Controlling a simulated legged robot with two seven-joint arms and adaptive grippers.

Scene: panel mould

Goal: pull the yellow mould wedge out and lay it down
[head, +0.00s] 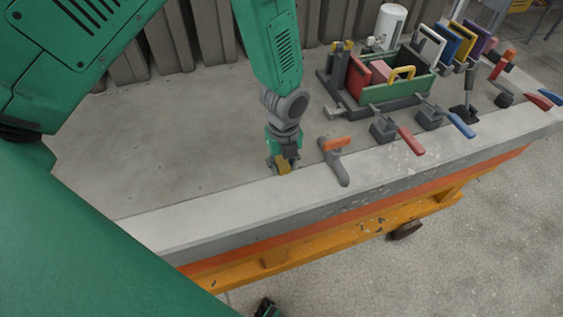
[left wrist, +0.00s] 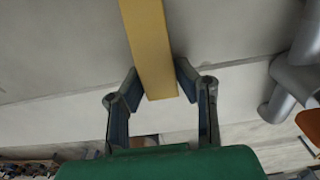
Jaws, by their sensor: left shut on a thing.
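The yellow mould wedge (left wrist: 150,45) is a long flat yellow bar in the left wrist view. It runs from the top edge of the picture down between my left gripper's fingers (left wrist: 158,84). In the head view only a small yellow part (head: 283,168) shows below my left gripper (head: 282,163). That gripper points down close to the inner side of the pale front ledge and is shut on the wedge. Whether the wedge touches the grey surface or sits in a gap cannot be told. My right gripper is not clearly seen.
Red-handled (head: 410,140) and blue-handled (head: 460,124) clamps stand further right. A green open box (head: 385,94) stands behind them. The grey bed (head: 165,155) to the left is clear.

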